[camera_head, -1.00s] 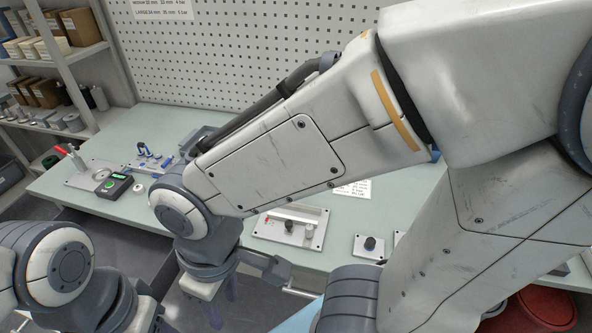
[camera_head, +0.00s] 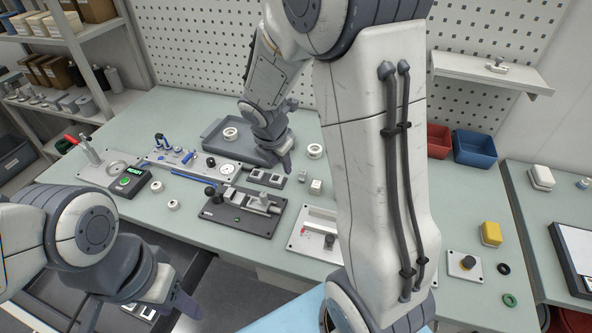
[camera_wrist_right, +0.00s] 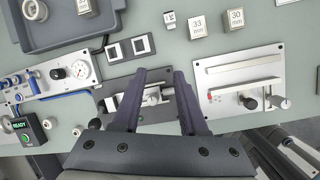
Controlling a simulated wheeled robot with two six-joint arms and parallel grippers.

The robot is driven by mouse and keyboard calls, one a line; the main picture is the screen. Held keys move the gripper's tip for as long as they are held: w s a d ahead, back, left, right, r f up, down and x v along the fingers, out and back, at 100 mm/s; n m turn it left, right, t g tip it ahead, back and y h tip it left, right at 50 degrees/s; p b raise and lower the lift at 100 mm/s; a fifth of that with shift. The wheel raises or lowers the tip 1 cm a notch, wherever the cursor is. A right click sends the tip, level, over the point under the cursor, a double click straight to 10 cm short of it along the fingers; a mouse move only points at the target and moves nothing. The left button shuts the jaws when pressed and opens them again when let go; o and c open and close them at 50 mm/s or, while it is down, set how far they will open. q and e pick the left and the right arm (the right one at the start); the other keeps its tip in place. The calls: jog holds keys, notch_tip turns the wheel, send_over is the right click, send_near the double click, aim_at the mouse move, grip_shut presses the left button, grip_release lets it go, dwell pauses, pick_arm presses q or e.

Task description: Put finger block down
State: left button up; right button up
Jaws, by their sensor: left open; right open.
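Small pale blocks (camera_head: 316,187) stand on the bench right of the dark two-square holder (camera_head: 264,178). In the right wrist view they are blocks marked 33 mm (camera_wrist_right: 197,28) and 30 mm (camera_wrist_right: 235,18); I cannot tell whether either is the finger block. The holder (camera_wrist_right: 130,47) shows two pale squares in its pockets. My right gripper (camera_head: 286,168) is above the bench by the holder; in its wrist view its spread fingers (camera_wrist_right: 168,75) hold nothing and hang over the vise (camera_wrist_right: 152,98). My left gripper (camera_head: 187,300) is open and low at the front left, away from the bench things.
The vise on its black plate (camera_head: 238,221) is in front of the holder. A grey tray (camera_head: 213,135) lies behind. A gauge station (camera_head: 190,160) is left, a metal fixture plate (camera_head: 303,240) right. My right arm hides part of the bench; open bench shows at the right.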

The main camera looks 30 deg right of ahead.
aim_at(303, 172)
jog(key=w+d+f+n, duration=0.1)
jog(key=d+f, duration=0.1)
jog(key=w+d+f+n+b, duration=0.1)
jog(key=d+f, duration=0.1)
jog(key=d, duration=0.1)
jog(key=w+d+f+n+b, duration=0.1)
jog(key=d+f, duration=0.1)
jog(key=f, duration=0.1)
jog(key=shift+d+n, duration=0.4)
jog(key=shift+h, duration=0.3)
jog(key=shift+b+x, duration=1.05)
jog(key=shift+x, duration=2.1)
grip_shut()
